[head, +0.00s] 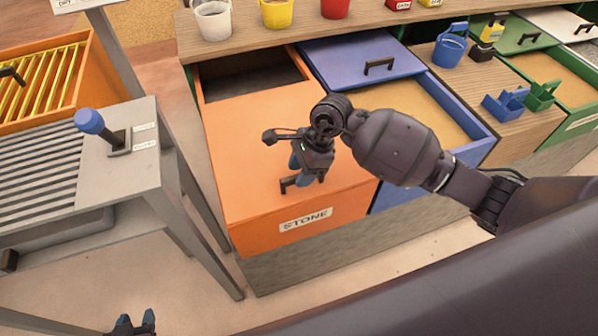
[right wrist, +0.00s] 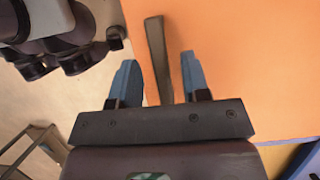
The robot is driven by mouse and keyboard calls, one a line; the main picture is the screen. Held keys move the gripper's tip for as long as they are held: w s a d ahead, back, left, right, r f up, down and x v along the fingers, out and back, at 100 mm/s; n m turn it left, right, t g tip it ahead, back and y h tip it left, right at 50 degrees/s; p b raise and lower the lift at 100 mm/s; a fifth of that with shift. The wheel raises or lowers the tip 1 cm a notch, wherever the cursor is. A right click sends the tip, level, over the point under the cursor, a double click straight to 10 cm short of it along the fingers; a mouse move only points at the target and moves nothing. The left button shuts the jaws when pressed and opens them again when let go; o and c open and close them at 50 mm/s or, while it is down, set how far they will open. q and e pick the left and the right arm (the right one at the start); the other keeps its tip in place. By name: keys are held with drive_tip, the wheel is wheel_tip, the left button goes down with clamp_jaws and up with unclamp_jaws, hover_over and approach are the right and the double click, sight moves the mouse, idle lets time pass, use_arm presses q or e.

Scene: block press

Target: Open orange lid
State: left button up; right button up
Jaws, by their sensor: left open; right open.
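The orange lid (head: 262,135) lies over the front part of the orange bin labelled STONE. A dark gap shows behind it at the bin's back. Its dark bar handle (head: 289,184) is near the front edge, partly hidden by my right gripper (head: 302,172). In the right wrist view the handle (right wrist: 157,50) runs between the two blue fingers of my right gripper (right wrist: 159,62). The fingers are open, with a gap on each side of the bar. My left gripper (head: 136,322) is open and empty at the bottom left, away from the lid.
A grey table with a blue-knobbed lever (head: 89,121) stands left of the bin. A blue lid (head: 350,55) and sand bin (head: 480,142) adjoin on the right. Buckets, including a white one (head: 213,22), stand on the ledge behind. A wooden counter (head: 470,85) holds small blue items.

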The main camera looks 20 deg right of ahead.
drive_tip(key=shift+a+f, duration=0.2)
drive_tip(key=shift+f, duration=0.3)
clamp_jaws()
drive_tip(key=shift+w, duration=0.15)
